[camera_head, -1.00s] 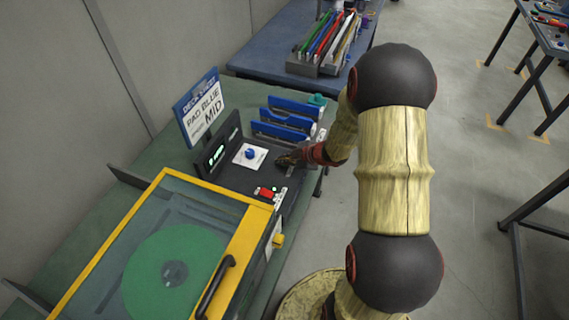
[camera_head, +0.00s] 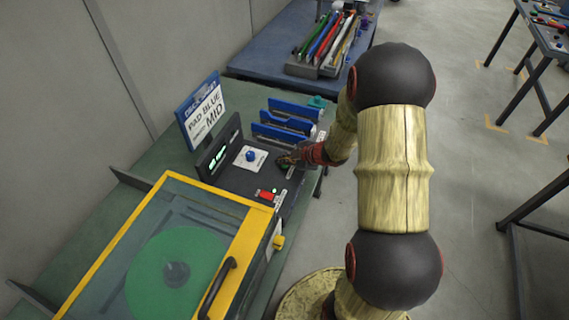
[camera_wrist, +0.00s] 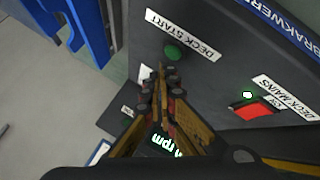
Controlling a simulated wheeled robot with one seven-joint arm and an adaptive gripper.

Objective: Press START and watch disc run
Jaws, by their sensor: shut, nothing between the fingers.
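The green START button (camera_wrist: 173,53) sits beside a "DECK START" label in the wrist view. My gripper (camera_wrist: 171,74) is shut and empty, its tips just below the button in the picture; I cannot tell whether they touch it. In the head view my gripper (camera_head: 287,159) is over the right side of the dark control panel (camera_head: 236,179). The green disc (camera_head: 150,285) lies flat under the clear cover with a yellow frame (camera_head: 233,262). Whether it is turning cannot be told.
A red mains switch (camera_wrist: 250,109) with a lit green lamp is beside the button. A knob (camera_head: 250,155), a lit green display (camera_head: 218,156) and a "PAD BLUE MID" sign (camera_head: 207,112) are close by. Blue pads (camera_head: 283,130) stand in a rack behind my gripper.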

